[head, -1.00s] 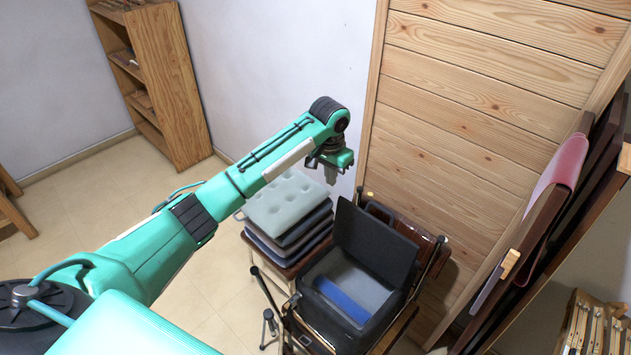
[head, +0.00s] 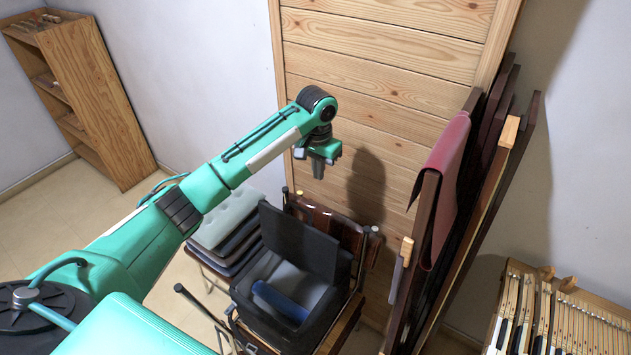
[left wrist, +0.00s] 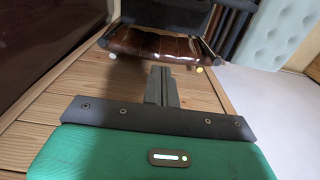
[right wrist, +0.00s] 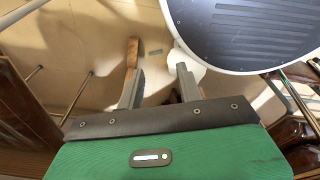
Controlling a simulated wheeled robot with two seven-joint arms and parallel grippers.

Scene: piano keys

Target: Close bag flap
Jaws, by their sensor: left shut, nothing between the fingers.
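A black open bag (head: 248,292) rests on a dark chair in the head view. Its flap (head: 300,240) stands up at the back, tilted and away from the opening. A dark blue roll (head: 280,301) lies inside on the grey lining. My left gripper (head: 318,172) is shut and empty, above and beyond the flap, apart from it, in front of the wood panel. Its closed fingers (left wrist: 161,86) show in the left wrist view. My right gripper (right wrist: 158,88) is open in the right wrist view, with nothing seen held between its fingers; it is not in the head view.
A stack of cushions (head: 222,225) stands left of the bag. Dark wooden frames with a red cloth (head: 442,180) lean at the right. A box of piano keys (head: 560,325) stands lower right. In the right wrist view, a round dark-topped seat (right wrist: 245,30) is close to the gripper.

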